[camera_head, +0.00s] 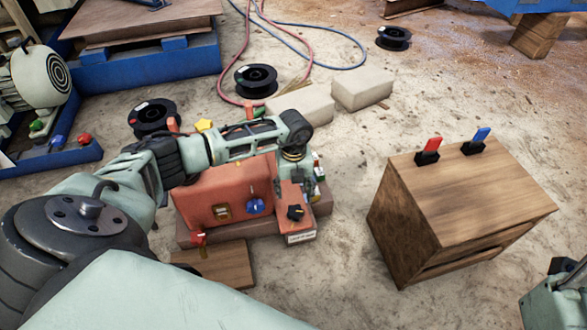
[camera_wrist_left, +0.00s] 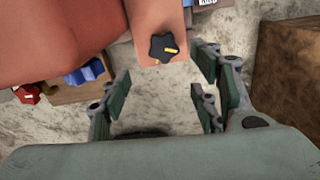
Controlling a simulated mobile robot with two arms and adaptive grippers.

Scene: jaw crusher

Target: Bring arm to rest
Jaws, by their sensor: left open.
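My left arm reaches in from the left in the head view and bends down at the right end of the orange control box (camera_head: 225,195). My left gripper (camera_wrist_left: 162,85) is open and empty in the left wrist view. A black star-shaped knob (camera_wrist_left: 163,48) with a yellow mark lies just beyond its fingertips, apart from them. The knob (camera_head: 295,212) sits on the box's lower right ledge in the head view. The wrist mostly hides the gripper there. My right gripper is not visible; only a piece of my right arm (camera_head: 555,300) shows at the lower right.
The box also carries a blue knob (camera_head: 255,206) and a red handle (camera_head: 199,239). A wooden cabinet (camera_head: 460,205) with a red switch (camera_head: 429,150) and a blue switch (camera_head: 479,138) stands to the right. Pale blocks (camera_head: 362,89), cable reels (camera_head: 256,80) and hoses lie behind. Bare floor separates box and cabinet.

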